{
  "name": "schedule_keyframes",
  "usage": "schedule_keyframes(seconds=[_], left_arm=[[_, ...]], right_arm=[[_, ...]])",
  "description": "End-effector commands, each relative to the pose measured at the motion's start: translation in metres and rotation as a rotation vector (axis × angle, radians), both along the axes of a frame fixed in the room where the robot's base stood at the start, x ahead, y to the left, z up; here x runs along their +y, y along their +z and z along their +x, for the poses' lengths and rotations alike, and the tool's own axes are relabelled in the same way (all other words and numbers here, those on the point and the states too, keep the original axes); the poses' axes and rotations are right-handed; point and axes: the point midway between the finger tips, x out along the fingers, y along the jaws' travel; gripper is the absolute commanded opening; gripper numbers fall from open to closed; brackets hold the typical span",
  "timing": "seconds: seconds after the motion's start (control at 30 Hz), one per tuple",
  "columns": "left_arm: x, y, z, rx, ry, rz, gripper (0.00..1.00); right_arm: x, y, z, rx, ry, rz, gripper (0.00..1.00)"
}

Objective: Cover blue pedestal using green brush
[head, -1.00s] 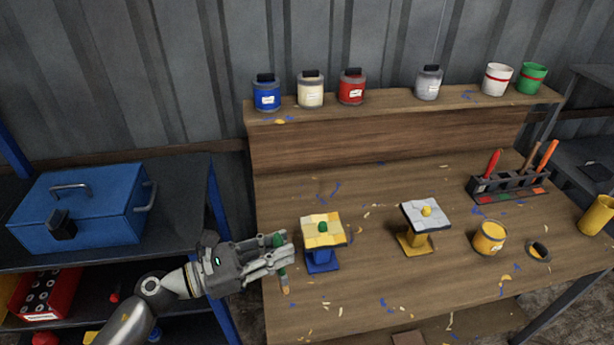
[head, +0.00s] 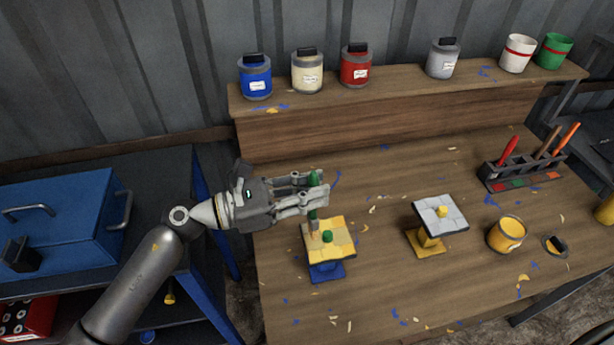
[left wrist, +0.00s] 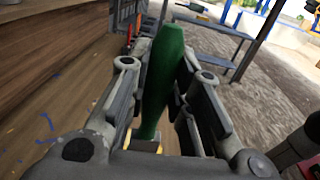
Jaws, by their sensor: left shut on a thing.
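The blue pedestal (head: 327,271) stands at the left of the workbench. Its top plate (head: 341,250) is mostly yellow, with a green knob (head: 327,236) on it. My left gripper (head: 318,191) is shut on the green brush (head: 314,183) and holds it upright above the plate's back-left part. The brush tip is at or just above the plate; I cannot tell whether it touches. In the left wrist view the green handle (left wrist: 164,80) stands between the two fingers. My right gripper is not in view.
A yellow pedestal (head: 428,240) with a grey-white top and yellow knob stands to the right. Beside it are an open yellow paint can (head: 507,234) and a brush rack (head: 523,170). Several paint cans line the back shelf.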

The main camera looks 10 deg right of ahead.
Motion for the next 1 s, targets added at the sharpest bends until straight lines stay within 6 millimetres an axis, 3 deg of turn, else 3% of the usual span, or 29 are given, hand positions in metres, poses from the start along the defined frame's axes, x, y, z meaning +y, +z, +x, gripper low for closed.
schedule_keyframes(seconds=[0.13, 0.4, 0.77, 1.0], left_arm=[[0.000, -0.010, -0.001, 0.002, -0.001, -0.001, 0.00], [0.000, -0.036, -0.001, 0.003, -0.001, -0.001, 0.00], [0.000, -0.048, 0.000, 0.001, 0.000, -0.001, 0.00], [0.000, -0.048, -0.001, 0.001, 0.000, -0.001, 0.00]], right_arm=[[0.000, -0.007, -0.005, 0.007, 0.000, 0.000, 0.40], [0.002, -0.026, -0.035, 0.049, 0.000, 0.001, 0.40], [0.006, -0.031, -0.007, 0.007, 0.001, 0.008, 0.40], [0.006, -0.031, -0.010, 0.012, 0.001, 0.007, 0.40]])
